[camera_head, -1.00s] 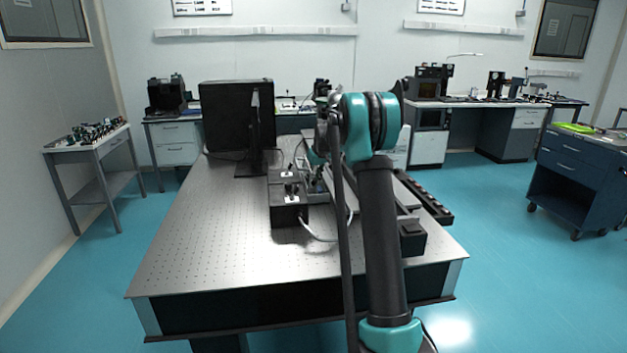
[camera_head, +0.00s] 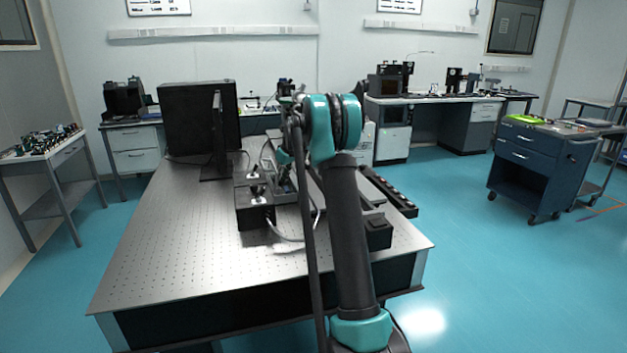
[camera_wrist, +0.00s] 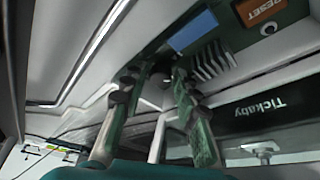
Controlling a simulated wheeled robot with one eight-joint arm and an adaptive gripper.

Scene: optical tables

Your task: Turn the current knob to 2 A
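In the wrist view, my gripper (camera_wrist: 156,76) shows as two green and dark fingers, spread apart with a visible gap. A grey rounded part (camera_wrist: 156,92), possibly a knob, lies between or just behind the fingertips; I cannot tell whether they touch it. No current scale or 2 A mark is readable. In the head view, my arm hides the gripper and most of the device.
The perforated optical table (camera_head: 170,255) carries a black monitor (camera_head: 200,130), black boxes (camera_head: 254,208) with cables, and a dark rail (camera_head: 390,190). A dark blue cart (camera_head: 540,165) stands at the right. The table's front left is clear.

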